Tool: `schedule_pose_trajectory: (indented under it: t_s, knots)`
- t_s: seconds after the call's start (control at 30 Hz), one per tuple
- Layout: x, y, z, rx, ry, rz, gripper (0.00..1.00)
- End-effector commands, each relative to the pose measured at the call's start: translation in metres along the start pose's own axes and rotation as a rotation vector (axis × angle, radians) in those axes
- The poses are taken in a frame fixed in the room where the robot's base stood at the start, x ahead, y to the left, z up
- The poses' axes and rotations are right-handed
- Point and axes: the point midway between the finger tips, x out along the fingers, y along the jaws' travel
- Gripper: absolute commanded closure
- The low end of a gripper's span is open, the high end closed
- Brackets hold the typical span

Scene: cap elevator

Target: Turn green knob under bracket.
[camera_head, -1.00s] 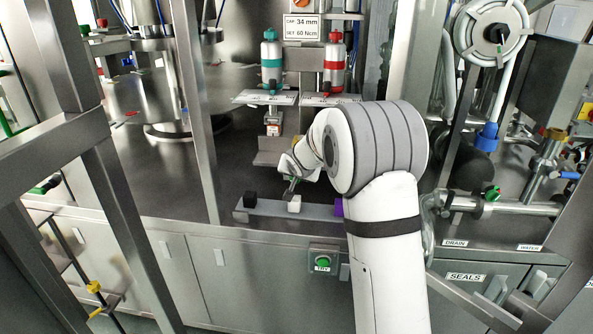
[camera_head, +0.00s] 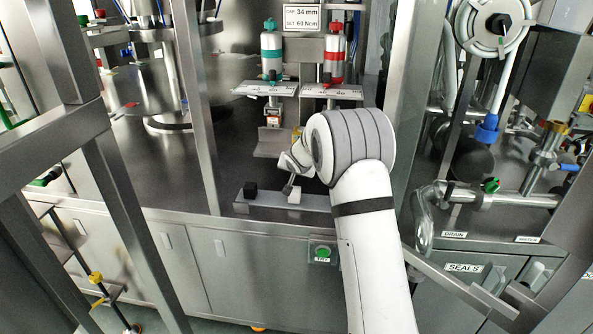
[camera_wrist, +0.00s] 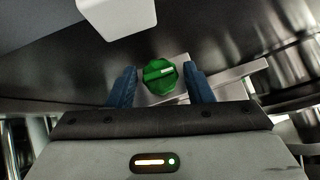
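In the wrist view, a green ribbed knob (camera_wrist: 160,77) with a pale line across its face sits on a light metal plate. My gripper (camera_wrist: 160,68) has its two blue fingers on either side of the knob. The fingers are apart, with a visible gap on each side, so it is open around the knob rather than shut on it. In the head view, my gripper (camera_head: 289,187) is small and partly hidden near a white block. The grey bracket (camera_head: 272,147) stands below the bottles there. I cannot make out the knob beside the gripper in that view.
A grey rail (camera_head: 268,206) carries a black block (camera_head: 250,190) and a white block (camera_head: 294,196); the white block (camera_wrist: 117,15) is close above the fingers in the wrist view. Another green knob (camera_head: 491,185) is on the right pipe. A green TRY button (camera_head: 322,252) is below.

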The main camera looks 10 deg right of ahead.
Motion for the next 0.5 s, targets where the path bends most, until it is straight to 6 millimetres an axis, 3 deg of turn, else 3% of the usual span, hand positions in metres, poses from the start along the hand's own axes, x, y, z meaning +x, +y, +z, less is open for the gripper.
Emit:
schedule_pose_trajectory:
  t_s: [0.4, 0.5]
  knots:
    - [-0.0002, 0.0007, -0.0003, 0.001, 0.0, 0.001, 0.88]
    - [0.0001, 0.0034, -0.0013, 0.001, 0.001, 0.003, 0.89]
